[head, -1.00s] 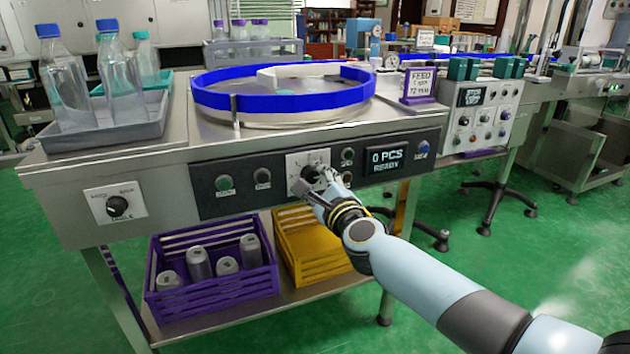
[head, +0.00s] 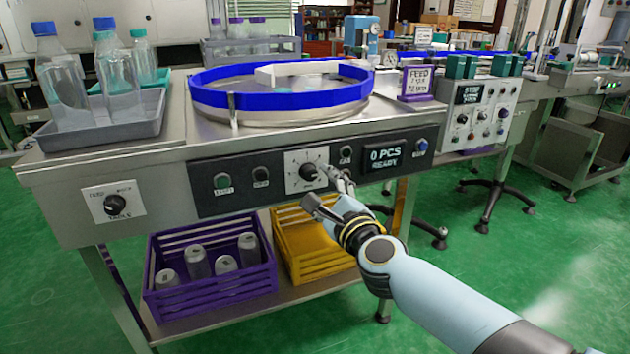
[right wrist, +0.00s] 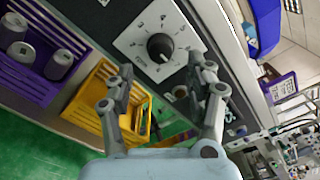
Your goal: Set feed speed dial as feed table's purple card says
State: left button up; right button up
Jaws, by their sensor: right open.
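The feed speed dial, a black knob (head: 309,172) on a white square plate, sits in the dark panel on the table's front. It also shows in the right wrist view (right wrist: 160,46), with marks around it and its pointer too small to read surely. My right gripper (head: 328,188) is open and empty, just below and right of the knob, apart from it. In the wrist view its two fingers (right wrist: 162,80) stand apart below the knob. The purple card (head: 417,80) stands on the table top at right; it reads FEED, with smaller lines blurred. My left gripper is not in view.
A display (head: 386,155) right of the dial reads 0 PCS READY. Buttons flank the dial. Another knob (head: 115,204) labelled TABLE is at far left. A blue-rimmed round turntable (head: 280,88) sits above. Purple (head: 210,290) and yellow (head: 312,262) crates stand below.

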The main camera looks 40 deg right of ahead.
jog(key=v, duration=0.7)
dwell(0.3)
jog(key=s+a+f+n+g+y+p, duration=0.1)
jog(key=s+f+n+g, duration=0.25)
jog(key=s+f, duration=0.45)
jog(key=s+a+f+n+g+y+p, duration=0.15)
jog(key=s+f+n, duration=0.3)
jog(key=f, duration=0.75)
jog(key=s+f+n+g+y, duration=0.1)
jog(key=s+f+n+g, duration=0.3)
jog(key=f, duration=0.6)
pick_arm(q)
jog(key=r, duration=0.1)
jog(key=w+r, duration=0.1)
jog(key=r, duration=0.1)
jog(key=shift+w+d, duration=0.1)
pick_arm(e)
jog(key=s+f+n+g, duration=0.2)
jog(key=s+f+n, duration=0.2)
jog(key=s, duration=0.6)
jog(key=s+f+n+g, duration=0.3)
jog(key=s+n, duration=0.4)
jog(key=s, duration=0.3)
jog(key=s+f+n+g, duration=0.3)
jog(key=s+f+n, duration=0.2)
jog(key=s, duration=0.5)
jog(key=shift+s+f+n, duration=0.25)
jog(key=shift+n, duration=0.15)
